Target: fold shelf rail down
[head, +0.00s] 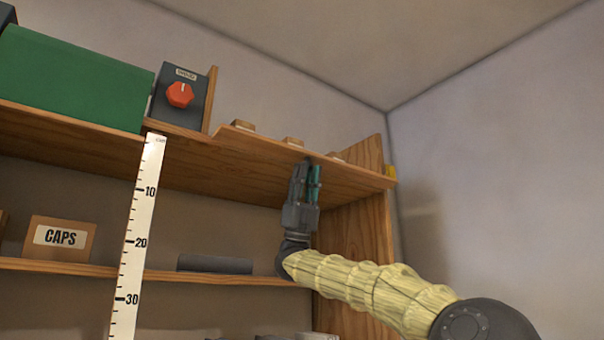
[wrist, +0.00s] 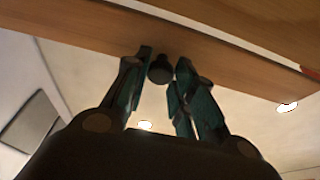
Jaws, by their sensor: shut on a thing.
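The shelf rail (head: 250,148) is a long wooden board along the front of the upper shelf's right part, seen from below in the head view. In the wrist view the wooden rail (wrist: 90,22) crosses the top of the picture at a slant. A dark round knob (wrist: 160,70) stands at its lower edge. My gripper (head: 307,168) points up at the rail's underside, right of its middle. In the wrist view its teal-padded fingers (wrist: 163,68) are on both sides of the knob, shut on it. The fingers hide the knob in the head view.
A black box with a red dial (head: 180,95) and a green box (head: 75,80) stand on the upper shelf at left. Small wooden blocks (head: 243,126) show above the rail. A white ruler (head: 135,230) hangs in front. A CAPS box (head: 60,238) is on the lower shelf.

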